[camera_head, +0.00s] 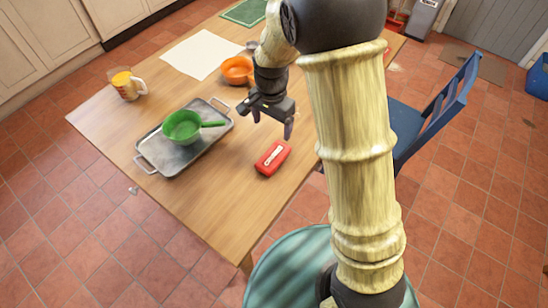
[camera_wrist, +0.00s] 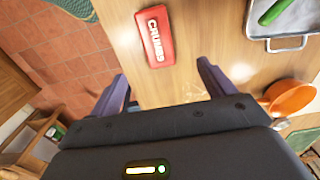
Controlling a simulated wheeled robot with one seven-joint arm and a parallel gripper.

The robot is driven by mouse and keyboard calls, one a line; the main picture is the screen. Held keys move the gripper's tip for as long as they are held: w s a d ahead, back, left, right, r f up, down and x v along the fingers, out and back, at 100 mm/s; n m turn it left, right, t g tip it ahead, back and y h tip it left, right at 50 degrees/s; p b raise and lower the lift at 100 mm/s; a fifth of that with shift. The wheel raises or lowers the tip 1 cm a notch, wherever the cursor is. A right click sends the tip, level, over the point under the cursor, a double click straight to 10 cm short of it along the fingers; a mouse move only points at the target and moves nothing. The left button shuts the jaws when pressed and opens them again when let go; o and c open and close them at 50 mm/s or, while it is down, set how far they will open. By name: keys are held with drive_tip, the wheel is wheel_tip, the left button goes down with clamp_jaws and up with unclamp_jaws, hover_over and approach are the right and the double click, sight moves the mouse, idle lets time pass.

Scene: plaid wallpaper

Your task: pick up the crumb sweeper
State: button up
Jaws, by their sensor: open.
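The crumb sweeper (camera_head: 273,158) is a small red block with a pale marking, lying on the wooden table (camera_head: 225,205) near its edge. In the wrist view the red sweeper (camera_wrist: 155,36) shows white lettering that reads "CRUMBS". My gripper (camera_head: 271,127) is above the table, a little behind the sweeper in the head view. Its two dark purple fingers are apart with nothing between them. In the wrist view my gripper (camera_wrist: 165,82) has the sweeper ahead of its fingertips, not between them.
A metal tray (camera_head: 218,137) holding a green pan (camera_head: 182,127) stands left of the sweeper. A blue chair (camera_head: 437,112) stands at the right. The table's front is clear.

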hover_over(274, 155)
drive_tip(key=f, duration=1)
drive_tip(key=shift+w+a, duration=0.15)
drive_tip(key=shift+a, duration=0.1)
drive_tip(key=shift+s+d+f, duration=0.1)
drive_tip(key=shift+s+f, duration=0.05)
drive_tip(key=shift+f, duration=1.15)
drive_tip(key=shift+s+d+f, duration=0.1)
drive_tip(key=shift+f, duration=1.15)
drive_tip(key=c, duration=1.2)
drive_tip(key=shift+r, duration=0.15)
